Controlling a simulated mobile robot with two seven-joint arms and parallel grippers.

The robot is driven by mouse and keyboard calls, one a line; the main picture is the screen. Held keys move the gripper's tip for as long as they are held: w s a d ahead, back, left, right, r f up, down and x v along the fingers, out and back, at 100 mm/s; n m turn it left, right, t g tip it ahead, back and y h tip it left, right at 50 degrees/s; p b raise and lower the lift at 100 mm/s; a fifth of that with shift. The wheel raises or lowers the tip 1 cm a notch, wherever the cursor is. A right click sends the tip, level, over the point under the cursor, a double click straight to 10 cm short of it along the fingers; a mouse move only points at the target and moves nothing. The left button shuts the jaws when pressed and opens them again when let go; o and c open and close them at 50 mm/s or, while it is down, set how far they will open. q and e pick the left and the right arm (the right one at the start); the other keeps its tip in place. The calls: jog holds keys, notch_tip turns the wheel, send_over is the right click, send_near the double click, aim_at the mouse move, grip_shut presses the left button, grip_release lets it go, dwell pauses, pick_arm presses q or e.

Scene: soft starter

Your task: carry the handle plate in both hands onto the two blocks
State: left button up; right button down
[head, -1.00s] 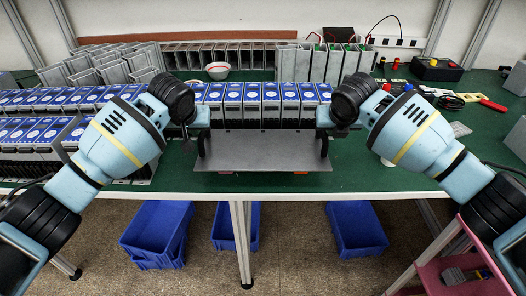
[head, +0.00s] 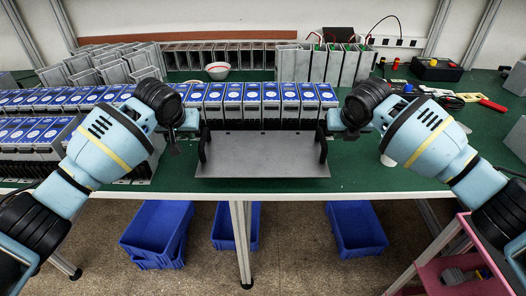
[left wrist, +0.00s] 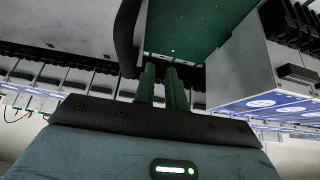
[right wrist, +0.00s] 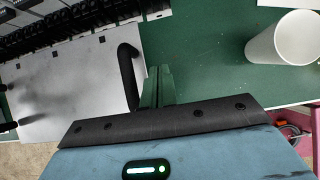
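The grey handle plate (head: 262,158) lies near the table's front edge, with a black upright handle (head: 204,147) at its left end and another (head: 321,145) at its right. The two blocks are not visible; the plate may cover them. My left gripper (head: 175,142) is left of the left handle and clear of it. In the left wrist view its green fingers (left wrist: 162,88) stand with a narrow gap and nothing between them, beside the handle. My right gripper (head: 350,133) is right of the right handle. In the right wrist view its fingers (right wrist: 157,86) look together and empty.
A row of blue-topped units (head: 262,95) stands behind the plate. More units (head: 35,135) stand at the left. A white cup (right wrist: 285,40) is near my right gripper. Blue bins (head: 355,228) are on the floor.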

pick_arm(q)
jog(key=shift+o, duration=0.6)
pick_arm(e)
jog(key=c, duration=2.1)
grip_release()
jog(key=o, duration=0.4)
jog(key=shift+d, duration=0.1)
pick_arm(q)
jog(key=shift+a, duration=0.1)
jog(key=v, duration=1.2)
pick_arm(e)
jog(key=v, duration=1.2)
